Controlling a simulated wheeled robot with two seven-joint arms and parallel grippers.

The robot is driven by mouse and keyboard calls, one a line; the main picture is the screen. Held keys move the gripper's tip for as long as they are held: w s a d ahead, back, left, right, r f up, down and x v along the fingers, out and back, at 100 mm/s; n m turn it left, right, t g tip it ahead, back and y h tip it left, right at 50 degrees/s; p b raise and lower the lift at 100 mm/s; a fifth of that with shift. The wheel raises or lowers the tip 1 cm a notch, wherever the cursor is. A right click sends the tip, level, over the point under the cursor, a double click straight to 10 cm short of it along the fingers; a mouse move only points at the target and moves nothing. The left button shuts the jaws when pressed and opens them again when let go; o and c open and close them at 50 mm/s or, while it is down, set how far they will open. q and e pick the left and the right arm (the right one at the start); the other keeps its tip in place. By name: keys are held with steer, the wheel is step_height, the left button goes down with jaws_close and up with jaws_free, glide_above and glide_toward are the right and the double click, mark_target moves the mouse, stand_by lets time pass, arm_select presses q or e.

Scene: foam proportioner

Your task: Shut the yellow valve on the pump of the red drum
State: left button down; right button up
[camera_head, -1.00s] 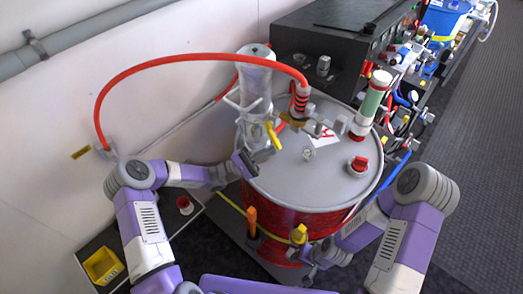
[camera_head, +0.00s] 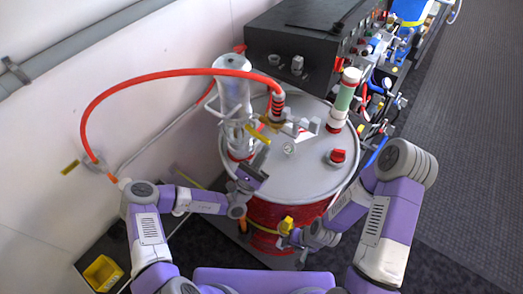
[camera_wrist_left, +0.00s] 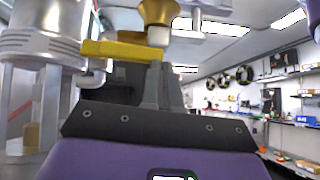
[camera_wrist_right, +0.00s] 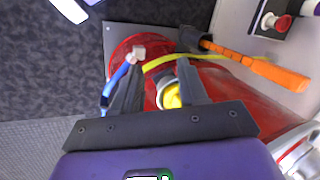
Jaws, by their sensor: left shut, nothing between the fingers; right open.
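The red drum (camera_head: 285,213) has a grey lid carrying a silver pump (camera_head: 233,88). The yellow valve handle (camera_head: 257,136) is beside the pump, slanting down to the right. In the left wrist view the handle (camera_wrist_left: 122,51) is a level yellow bar between the metal pump body and a brass fitting (camera_wrist_left: 158,13). My left gripper (camera_head: 264,152) is shut and empty, its tips just below and right of the handle; contact cannot be told. My right gripper (camera_head: 285,240) is open low at the drum's front, with a yellow round part (camera_wrist_right: 172,96) between or behind its fingers.
A red hose (camera_head: 175,73) arches from the wall to the lid. A green-banded tube (camera_head: 344,98) and a red cap (camera_head: 338,156) stand on the lid. An orange-handled tool (camera_wrist_right: 262,69) is by the drum's side. A yellow tray (camera_head: 103,271) lies at the lower left.

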arm_select(q)
steer(key=shift+d+r, duration=0.15)
steer(key=shift+r, duration=0.1)
arm_select(e)
steer(key=shift+r, duration=0.4)
arm_select(q)
steer(key=b+v, duration=0.2)
steer(key=v, duration=0.8)
steer(key=shift+s+d+b, duration=0.2)
steer(key=shift+s+b, duration=0.1)
steer(key=shift+b, duration=0.1)
arm_select(e)
steer(key=f, duration=0.1)
steer(key=s+f, duration=0.1)
steer(key=f, duration=0.1)
steer(key=shift+s+a+f, duration=0.15)
steer(key=shift+s+a, duration=0.1)
steer(key=shift+a, duration=0.15)
